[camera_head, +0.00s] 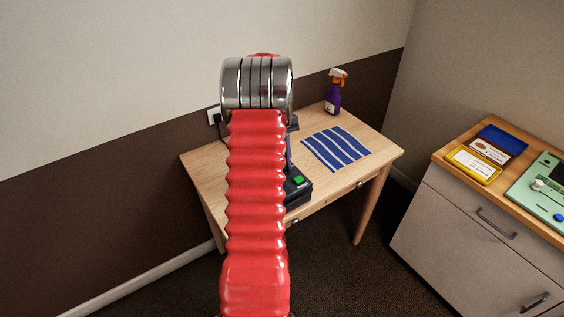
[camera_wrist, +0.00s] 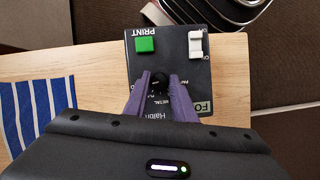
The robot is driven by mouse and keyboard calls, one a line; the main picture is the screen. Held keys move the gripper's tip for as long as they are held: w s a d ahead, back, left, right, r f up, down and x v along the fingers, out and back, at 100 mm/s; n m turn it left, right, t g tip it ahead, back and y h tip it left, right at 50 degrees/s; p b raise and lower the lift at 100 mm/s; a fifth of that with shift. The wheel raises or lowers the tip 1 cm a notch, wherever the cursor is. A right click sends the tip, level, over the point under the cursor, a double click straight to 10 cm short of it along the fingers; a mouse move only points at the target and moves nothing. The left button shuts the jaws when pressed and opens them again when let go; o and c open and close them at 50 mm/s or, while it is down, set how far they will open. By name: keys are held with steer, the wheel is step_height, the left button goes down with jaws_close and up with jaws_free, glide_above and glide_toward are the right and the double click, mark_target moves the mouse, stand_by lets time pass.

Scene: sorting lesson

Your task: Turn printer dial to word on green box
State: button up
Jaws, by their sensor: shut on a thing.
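The printer (camera_wrist: 190,70) is a dark box on the wooden table. It has a green button marked PRINT (camera_wrist: 145,44), a white switch (camera_wrist: 195,45) and a black dial (camera_wrist: 157,84). Small words ring the dial; METAL is partly readable upside down, and the dial's pointer is too small to tell. My gripper (camera_wrist: 158,88) is shut on the dial, with one purple finger on each side. In the head view the printer (camera_head: 298,193) shows only partly behind my red arm, and my gripper is mostly hidden. No green box with a readable word shows.
A blue-striped sheet (camera_head: 319,153) lies on the table (camera_head: 376,142). A purple spray bottle (camera_head: 333,101) stands at its back. On the right cabinet are a yellow tray (camera_head: 466,172), a blue tray (camera_head: 503,136) with label cards, and a pale green panel with knobs (camera_head: 533,203).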

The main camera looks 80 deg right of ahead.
stand_by(0.3)
steer(key=o, duration=1)
steer(key=shift+r, duration=0.1)
steer(key=v, duration=1.3)
steer(key=shift+d+r, duration=0.1)
steer(key=shift+r, duration=0.15)
steer(key=shift+w+d, duration=0.1)
